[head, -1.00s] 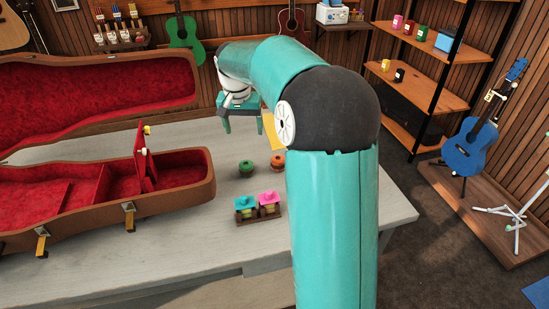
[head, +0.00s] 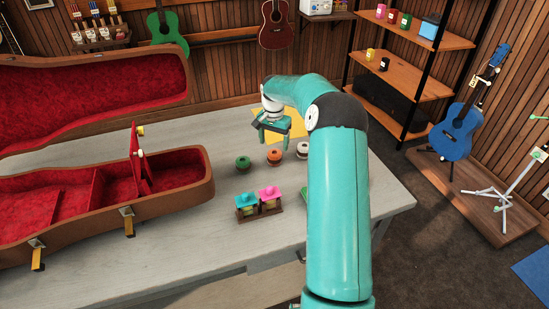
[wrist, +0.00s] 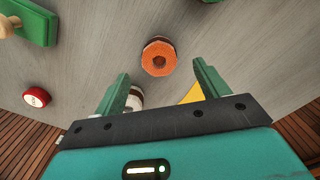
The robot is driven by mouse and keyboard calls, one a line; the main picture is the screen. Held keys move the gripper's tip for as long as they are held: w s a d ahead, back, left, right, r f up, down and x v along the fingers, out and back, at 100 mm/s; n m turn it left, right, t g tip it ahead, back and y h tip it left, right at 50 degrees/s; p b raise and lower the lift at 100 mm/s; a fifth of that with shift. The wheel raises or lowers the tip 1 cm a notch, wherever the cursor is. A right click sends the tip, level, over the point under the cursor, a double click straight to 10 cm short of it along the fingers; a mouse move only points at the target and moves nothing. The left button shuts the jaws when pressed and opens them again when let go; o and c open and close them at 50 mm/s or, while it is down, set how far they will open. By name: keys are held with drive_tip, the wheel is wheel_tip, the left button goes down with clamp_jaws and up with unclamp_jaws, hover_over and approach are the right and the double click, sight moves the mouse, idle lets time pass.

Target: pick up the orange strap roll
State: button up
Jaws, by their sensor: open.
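The orange strap roll (head: 274,155) sits on the grey bench between a green roll (head: 243,162) and a white roll (head: 302,149). In the wrist view the orange roll (wrist: 162,48) is a thick ring with a dark centre hole, just beyond the fingertips and roughly centred between them. My gripper (head: 274,139) is above the bench, a little behind the roll in the head view. Its two green fingers (wrist: 160,80) are spread apart with nothing between them. The orange roll is fully visible from the head.
An open red-lined instrument case (head: 90,210) with an upright flap (head: 137,155) fills the left of the bench. Blue (head: 246,201) and pink (head: 270,193) topped items stand in front of the rolls. A yellow sheet (head: 292,126) lies behind.

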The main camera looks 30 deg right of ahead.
sight(275, 152)
drive_tip(key=shift+d+f, duration=0.15)
drive_tip(key=shift+f, duration=3.4)
drive_tip(key=c, duration=1.1)
drive_tip(key=shift+r, duration=0.15)
drive_tip(key=shift+r, duration=0.55)
wheel_tip(275, 152, up, 2)
drive_tip(key=shift+s+r, duration=0.1)
drive_tip(key=s+a+r, duration=0.1)
drive_tip(key=s+r, duration=0.2)
drive_tip(key=s, duration=0.1)
drive_tip(key=s+a+r, duration=0.1)
drive_tip(key=s+r, duration=0.2)
drive_tip(key=s, duration=0.2)
drive_tip(key=s+a+r, duration=0.2)
drive_tip(key=s+r, duration=0.1)
drive_tip(key=s, duration=0.1)
drive_tip(key=shift+s+r, duration=0.15)
drive_tip(key=shift+r, duration=0.1)
